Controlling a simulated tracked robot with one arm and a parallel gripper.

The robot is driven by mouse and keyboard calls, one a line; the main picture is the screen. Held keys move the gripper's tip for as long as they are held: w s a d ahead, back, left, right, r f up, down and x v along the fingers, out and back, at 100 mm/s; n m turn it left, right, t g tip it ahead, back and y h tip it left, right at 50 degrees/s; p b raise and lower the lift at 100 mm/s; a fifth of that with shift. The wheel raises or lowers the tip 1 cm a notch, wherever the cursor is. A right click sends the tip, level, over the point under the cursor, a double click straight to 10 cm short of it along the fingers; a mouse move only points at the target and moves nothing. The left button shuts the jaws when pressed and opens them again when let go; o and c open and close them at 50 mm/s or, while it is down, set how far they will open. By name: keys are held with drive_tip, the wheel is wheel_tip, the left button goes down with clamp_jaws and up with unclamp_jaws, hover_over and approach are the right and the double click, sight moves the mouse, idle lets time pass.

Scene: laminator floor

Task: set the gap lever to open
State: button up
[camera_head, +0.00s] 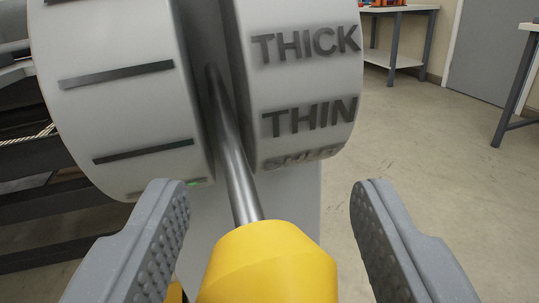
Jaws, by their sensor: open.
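The gap lever is a metal rod (234,165) with a yellow knob (268,265) at its near end. The rod comes out of a dark slot between two light grey curved drums. The right drum (335,80) reads THICK, with THIN below it; a lower word is foreshortened and hard to read. No label reading OPEN shows. The left drum (118,105) carries dark tick lines. The rod enters the slot about level with the space between THICK and THIN. My gripper (270,205) is open, one finger on each side of the knob, with gaps to both.
Dark machine framework (35,185) stands at the left. A workbench (400,10) with an orange item stands at the back right, and another table edge (525,80) shows at the far right. The concrete floor (440,150) on the right is clear.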

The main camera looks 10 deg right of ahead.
drive_tip(key=shift+w+d, duration=0.15)
drive_tip(key=shift+w, duration=0.4)
